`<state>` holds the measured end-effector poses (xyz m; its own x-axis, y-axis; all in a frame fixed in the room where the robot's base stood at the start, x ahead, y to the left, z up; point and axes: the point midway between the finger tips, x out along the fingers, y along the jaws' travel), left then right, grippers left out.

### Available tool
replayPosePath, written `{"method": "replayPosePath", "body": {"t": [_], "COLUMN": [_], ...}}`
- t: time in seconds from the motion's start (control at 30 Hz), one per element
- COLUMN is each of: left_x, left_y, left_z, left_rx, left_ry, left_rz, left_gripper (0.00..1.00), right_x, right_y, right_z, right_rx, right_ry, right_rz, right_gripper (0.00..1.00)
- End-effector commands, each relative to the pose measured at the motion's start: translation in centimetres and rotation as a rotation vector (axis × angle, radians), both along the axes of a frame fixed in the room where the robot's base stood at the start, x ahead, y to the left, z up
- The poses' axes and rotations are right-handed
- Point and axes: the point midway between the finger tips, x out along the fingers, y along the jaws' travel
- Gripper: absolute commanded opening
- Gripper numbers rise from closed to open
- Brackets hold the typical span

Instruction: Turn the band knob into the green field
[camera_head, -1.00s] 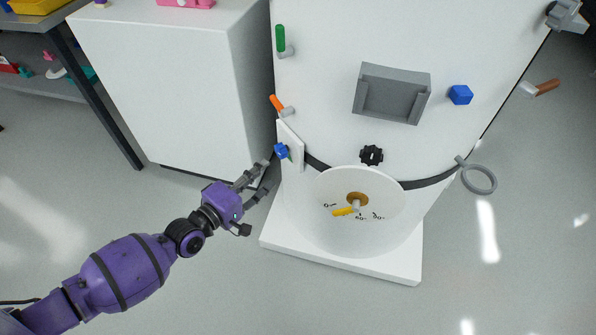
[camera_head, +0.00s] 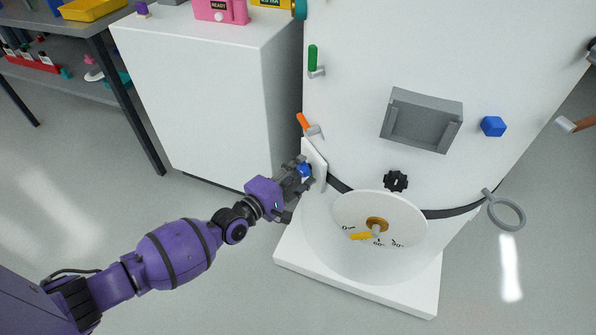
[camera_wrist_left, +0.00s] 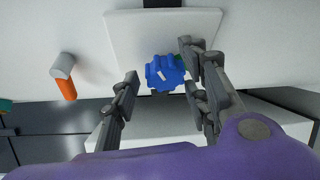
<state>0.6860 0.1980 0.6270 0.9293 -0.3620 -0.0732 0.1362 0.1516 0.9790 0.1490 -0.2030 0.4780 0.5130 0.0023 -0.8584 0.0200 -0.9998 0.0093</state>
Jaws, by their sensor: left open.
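The blue knob (camera_head: 306,170) sits on a small white plate (camera_head: 318,165) at the left end of the black band around the tank. In the left wrist view the lobed blue knob (camera_wrist_left: 165,73) carries a white mark, and a bit of green (camera_wrist_left: 180,63) shows behind its right side. My left gripper (camera_head: 298,176) is open at the knob. In the left wrist view its fingers (camera_wrist_left: 160,78) stand on either side of the knob, with a clear gap on the left; contact on the right cannot be told. My right gripper is not in view.
An orange-handled lever (camera_head: 304,122) sticks out just above the plate. A white cabinet (camera_head: 205,100) stands close on the left. The white funnel-shaped basin (camera_head: 370,262), black knob (camera_head: 396,181) and grey ring (camera_head: 507,214) are to the right. Floor at lower left is free.

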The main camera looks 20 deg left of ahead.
Motion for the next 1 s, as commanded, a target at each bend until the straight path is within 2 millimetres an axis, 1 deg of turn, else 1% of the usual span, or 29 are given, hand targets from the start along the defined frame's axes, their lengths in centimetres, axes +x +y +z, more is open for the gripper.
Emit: {"method": "replayPosePath", "body": {"t": [0.13, 0.4, 0.43, 1.0], "left_x": [-0.01, 0.04, 0.04, 0.22], "left_y": [0.01, 0.04, 0.04, 0.10], "left_z": [0.01, 0.14, 0.16, 0.56], "left_rx": [0.000, 0.000, 0.000, 0.009], "left_ry": [0.000, -0.003, -0.003, -0.021], "left_rz": [0.000, 0.000, 0.000, 0.002], "left_gripper": [0.41, 0.05, 0.03, 0.03], "right_x": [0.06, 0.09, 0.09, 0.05], "right_y": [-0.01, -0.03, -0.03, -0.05], "right_z": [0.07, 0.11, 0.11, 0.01], "right_rx": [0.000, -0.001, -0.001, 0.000], "right_ry": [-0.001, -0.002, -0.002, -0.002], "right_rz": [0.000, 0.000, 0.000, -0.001], "right_gripper": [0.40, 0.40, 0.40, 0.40]}}
